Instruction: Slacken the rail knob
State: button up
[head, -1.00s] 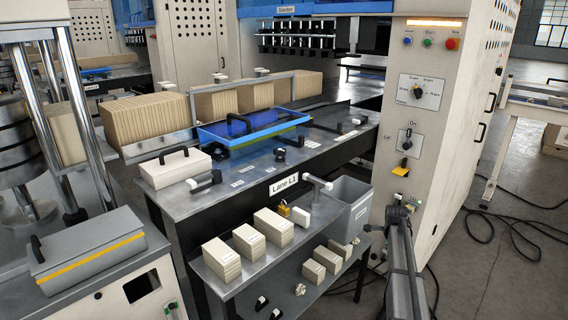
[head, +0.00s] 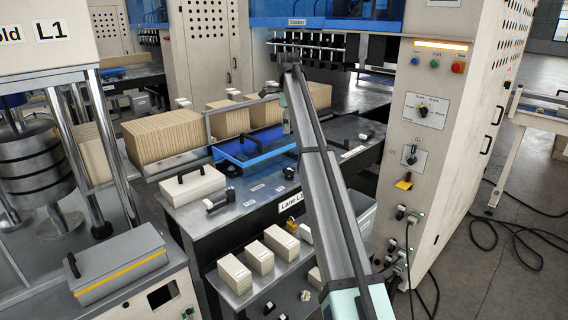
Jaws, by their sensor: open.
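A small black knob (head: 289,173) stands on the lane table (head: 245,205), in front of the blue tray (head: 228,159). It looks like the rail knob, but no label on it can be read. My gripper (head: 287,130) hangs at the end of my raised arm, above the back right part of the blue tray. It is open, small in the picture and partly hidden by my arm. It is apart from the knob, farther back and higher.
A white lidded box (head: 192,185) with a black handle sits left of the knob. Stacks of brown sheets (head: 163,135) stand behind a metal rail. Cream blocks (head: 235,275) and a yellow padlock (head: 292,224) are on the shelf below. A control cabinet (head: 430,150) stands to the right.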

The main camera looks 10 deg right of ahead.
aim_at(288, 168)
notch_tip(288, 168, down, 17)
jog(key=p, duration=0.5)
jog(key=shift+f, duration=0.2)
jog(key=c, duration=1.2)
